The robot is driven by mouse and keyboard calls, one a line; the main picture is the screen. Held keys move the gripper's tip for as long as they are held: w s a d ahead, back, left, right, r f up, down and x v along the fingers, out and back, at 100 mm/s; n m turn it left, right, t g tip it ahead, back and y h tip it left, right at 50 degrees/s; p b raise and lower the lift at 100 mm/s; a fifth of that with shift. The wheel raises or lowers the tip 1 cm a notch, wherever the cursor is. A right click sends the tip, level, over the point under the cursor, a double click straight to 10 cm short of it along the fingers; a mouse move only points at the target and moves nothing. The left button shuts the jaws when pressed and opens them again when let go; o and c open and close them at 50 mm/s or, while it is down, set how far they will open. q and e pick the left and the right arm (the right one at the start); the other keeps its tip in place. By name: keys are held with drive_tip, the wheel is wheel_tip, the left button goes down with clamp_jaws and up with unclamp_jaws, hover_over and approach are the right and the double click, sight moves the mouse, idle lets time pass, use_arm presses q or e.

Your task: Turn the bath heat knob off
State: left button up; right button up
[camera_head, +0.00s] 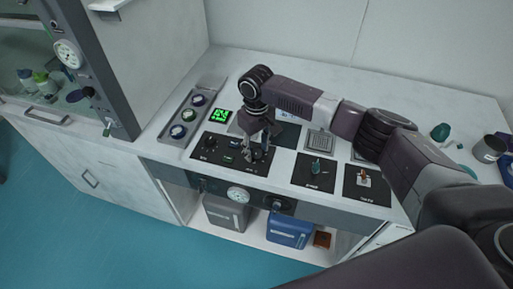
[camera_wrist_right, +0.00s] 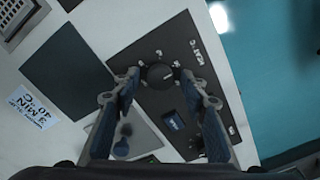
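A black panel (camera_head: 213,154) with round knobs and a small blue switch lies at the front of the white bench. It also shows in the wrist view (camera_wrist_right: 178,38). A round black knob (camera_wrist_right: 159,75) sits on it beside a white label that looks like "HEAT C". My right gripper (camera_head: 257,146) points down over the panel's right part. In the wrist view its two fingers (camera_wrist_right: 160,77) are spread on either side of the knob, with small gaps showing; touch cannot be confirmed. A second dark knob (camera_head: 209,141) is at the panel's left. My left gripper is out of view.
A grey tray with several dials (camera_head: 190,114) and a green display (camera_head: 220,116) lie left. Two black plates (camera_head: 316,173) with small items lie right, near a grey grille (camera_head: 320,141). A gauge (camera_head: 238,194) is on the bench front. A sign (camera_wrist_right: 33,108) shows in the wrist view.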

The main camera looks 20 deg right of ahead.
clamp_jaws()
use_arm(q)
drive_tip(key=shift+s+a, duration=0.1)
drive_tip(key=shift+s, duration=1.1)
